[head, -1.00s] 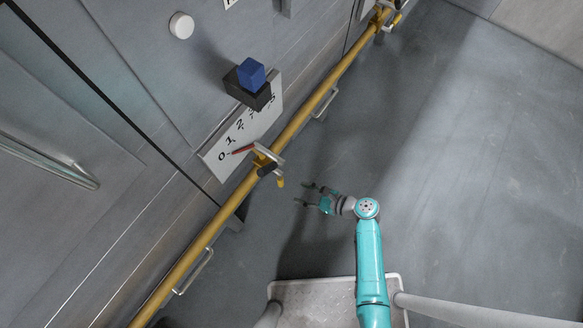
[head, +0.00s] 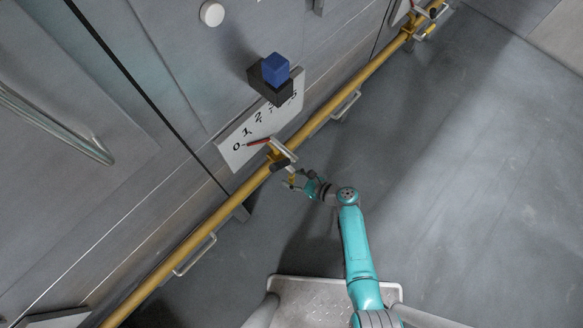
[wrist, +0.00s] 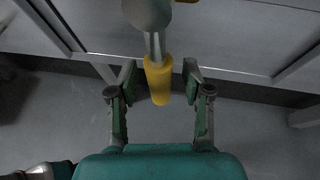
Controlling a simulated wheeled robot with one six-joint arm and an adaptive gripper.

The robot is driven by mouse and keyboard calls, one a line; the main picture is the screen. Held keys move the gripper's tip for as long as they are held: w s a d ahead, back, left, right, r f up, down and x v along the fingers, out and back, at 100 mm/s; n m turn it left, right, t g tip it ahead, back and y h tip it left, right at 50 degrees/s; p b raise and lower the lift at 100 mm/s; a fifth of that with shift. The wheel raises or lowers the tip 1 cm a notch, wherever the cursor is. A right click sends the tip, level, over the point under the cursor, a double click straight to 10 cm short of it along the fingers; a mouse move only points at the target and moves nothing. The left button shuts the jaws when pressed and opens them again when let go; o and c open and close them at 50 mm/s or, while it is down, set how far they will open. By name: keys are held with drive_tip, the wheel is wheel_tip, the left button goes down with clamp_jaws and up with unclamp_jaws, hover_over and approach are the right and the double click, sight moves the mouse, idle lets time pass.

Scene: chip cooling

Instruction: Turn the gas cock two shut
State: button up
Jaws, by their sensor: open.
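A gas cock (head: 279,157) sits on the yellow gas pipe in the head view. Its red pointer (head: 259,141) lies across the white scale plate (head: 232,150), close to the 0 mark. No number naming this cock is readable. My gripper (head: 293,180) is at the cock's lower side. In the wrist view, the yellow-sleeved handle (wrist: 158,82) hangs from a grey lever, between the two fingers of my gripper (wrist: 160,76). The fingers are open, with a visible gap on each side of the handle.
The yellow pipe (head: 345,88) runs diagonally along the grey cabinet front, with metal handles (head: 195,255) beside it. A blue knob on a black block (head: 275,70) sits above the plate. Another cock (head: 420,30) is at upper right. The floor at right is clear.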

drive_tip(key=shift+w+a+f, duration=0.1)
drive_tip(key=shift+a+f, duration=0.05)
drive_tip(key=shift+a, duration=0.1)
clamp_jaws()
drive_tip(key=shift+w+d, duration=0.1)
drive_tip(key=w+d+r+n+t+h, duration=0.4)
drive_tip(key=w+r+n+t, duration=0.2)
drive_tip(key=n, duration=0.6)
drive_tip(key=shift+d+r+t, duration=0.3)
drive_tip(key=shift+r+t, duration=0.6)
drive_tip(key=shift+r, duration=0.05)
idle(0.8)
